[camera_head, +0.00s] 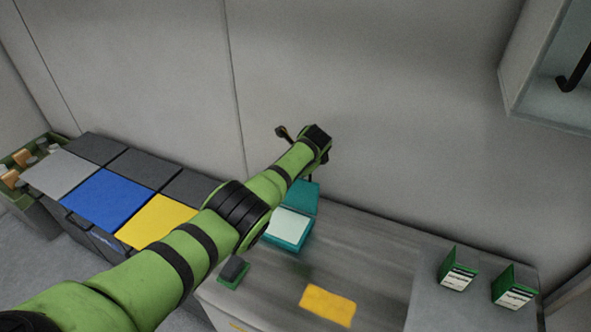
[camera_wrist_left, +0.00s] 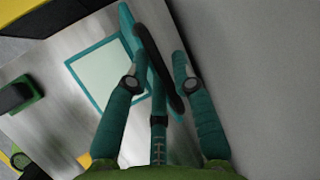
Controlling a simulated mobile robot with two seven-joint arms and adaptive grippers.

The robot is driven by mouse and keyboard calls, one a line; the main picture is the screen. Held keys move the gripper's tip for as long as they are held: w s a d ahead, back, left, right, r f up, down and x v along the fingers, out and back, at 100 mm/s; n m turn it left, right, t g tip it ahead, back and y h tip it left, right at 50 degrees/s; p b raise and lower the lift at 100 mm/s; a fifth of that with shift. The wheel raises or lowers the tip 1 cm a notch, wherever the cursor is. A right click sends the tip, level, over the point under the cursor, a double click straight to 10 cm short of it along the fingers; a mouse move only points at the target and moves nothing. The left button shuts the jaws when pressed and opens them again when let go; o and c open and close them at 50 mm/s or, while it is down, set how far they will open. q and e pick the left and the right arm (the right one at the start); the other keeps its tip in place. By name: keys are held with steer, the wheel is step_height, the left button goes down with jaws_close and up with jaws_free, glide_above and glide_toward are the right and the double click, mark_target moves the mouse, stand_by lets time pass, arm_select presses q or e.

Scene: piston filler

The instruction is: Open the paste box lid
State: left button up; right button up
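The paste box (camera_head: 287,228) is a teal, square-rimmed box with a pale inside, on the grey bench. Its teal lid (camera_head: 303,194) stands raised at the back edge, and the inside is exposed. My left gripper (camera_head: 308,165) is above and behind the lid, partly hidden by its own wrist. In the left wrist view, the fingers of my left gripper (camera_wrist_left: 160,68) are spread apart. The raised lid (camera_wrist_left: 127,22) shows nearly edge-on beside a dark bar between the fingers. I cannot tell whether a finger touches the lid. My right gripper is not in view.
A yellow patch (camera_head: 328,305) and a small green-and-black block (camera_head: 233,272) are on the bench. Two green-and-white holders (camera_head: 458,271) (camera_head: 514,289) stand at the right. Blue, yellow and grey-topped bins (camera_head: 107,197) stand at the left. The wall rises close behind the box.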

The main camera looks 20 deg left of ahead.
arm_select(q)
steer(key=shift+s+f, duration=0.1)
steer(key=v, duration=1.2)
steer(key=shift+c, duration=0.5)
